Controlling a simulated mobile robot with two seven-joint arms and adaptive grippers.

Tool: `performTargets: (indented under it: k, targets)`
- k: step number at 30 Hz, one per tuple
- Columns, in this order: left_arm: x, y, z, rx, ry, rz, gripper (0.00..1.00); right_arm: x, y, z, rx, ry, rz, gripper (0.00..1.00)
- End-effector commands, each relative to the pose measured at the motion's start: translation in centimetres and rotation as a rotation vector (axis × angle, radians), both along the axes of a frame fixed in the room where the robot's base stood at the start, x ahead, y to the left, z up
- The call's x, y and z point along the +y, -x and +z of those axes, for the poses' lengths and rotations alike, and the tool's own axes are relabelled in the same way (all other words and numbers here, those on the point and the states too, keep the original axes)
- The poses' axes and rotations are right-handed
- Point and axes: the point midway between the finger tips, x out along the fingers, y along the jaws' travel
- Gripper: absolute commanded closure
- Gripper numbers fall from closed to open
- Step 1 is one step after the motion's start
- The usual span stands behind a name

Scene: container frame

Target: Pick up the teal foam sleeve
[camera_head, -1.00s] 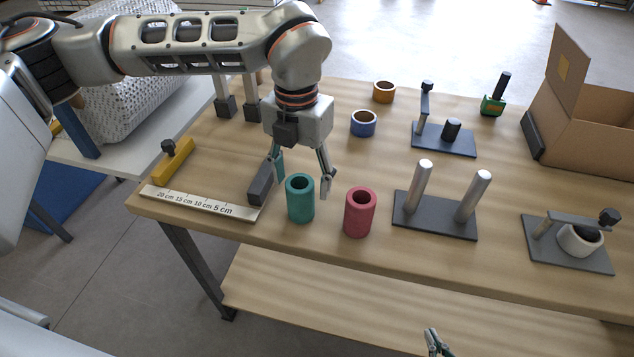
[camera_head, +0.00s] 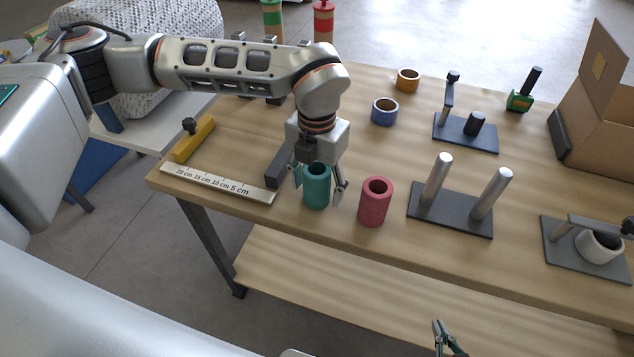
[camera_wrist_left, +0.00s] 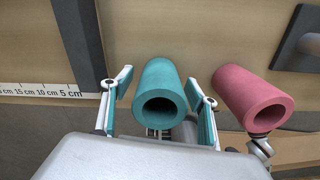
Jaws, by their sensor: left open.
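The teal foam sleeve (camera_head: 316,187) is a hollow cylinder standing upright near the front edge of the table. My left gripper (camera_head: 320,196) is open and lowered around it, one finger on each side. In the left wrist view the sleeve (camera_wrist_left: 160,92) lies between the two spread fingers (camera_wrist_left: 160,112), with a gap visible on both sides. My right gripper (camera_head: 442,340) shows only in part at the bottom of the head view, below the table, and its opening is not clear.
A red foam sleeve (camera_head: 375,202) stands close on the right; it also shows in the wrist view (camera_wrist_left: 250,95). A ruler strip (camera_head: 215,184) and a dark block (camera_head: 282,166) are on the left. A two-post stand (camera_head: 450,212) is further right. Blue (camera_head: 384,112) and orange (camera_head: 408,79) rings lie behind.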

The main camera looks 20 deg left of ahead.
Motion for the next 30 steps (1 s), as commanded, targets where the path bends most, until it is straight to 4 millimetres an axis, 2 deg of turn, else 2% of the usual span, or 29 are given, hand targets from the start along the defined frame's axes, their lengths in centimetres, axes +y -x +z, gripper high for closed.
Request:
performTargets:
  k: [4, 7, 8, 23, 26, 30]
  targets:
    - [0.0, 0.0, 0.0, 0.0, 0.0, 0.0, 0.41, 0.0, -0.1, 0.1, -0.002, 0.0, -0.001, 1.0]
    - [0.0, 0.0, 0.0, 0.0, 0.0, 0.0, 0.67, 0.0, -0.1, 0.1, -0.002, 0.0, -0.001, 1.0]
    - [0.0, 0.0, 0.0, 0.0, 0.0, 0.0, 0.72, 0.0, -0.1, 0.1, -0.002, 0.0, -0.001, 1.0]
    - [0.0, -0.1, 0.7, -0.001, -0.001, 0.001, 0.72, -0.1, 0.1, -0.3, 0.005, 0.002, -0.001, 1.0]
    - [0.0, -0.1, 1.6, -0.002, -0.001, 0.001, 0.72, -0.1, 0.1, -0.3, 0.006, 0.002, -0.001, 1.0]
    - [0.0, -0.2, 4.0, -0.005, 0.001, 0.0, 0.72, -0.1, 0.1, -0.4, 0.006, 0.002, -0.001, 1.0]
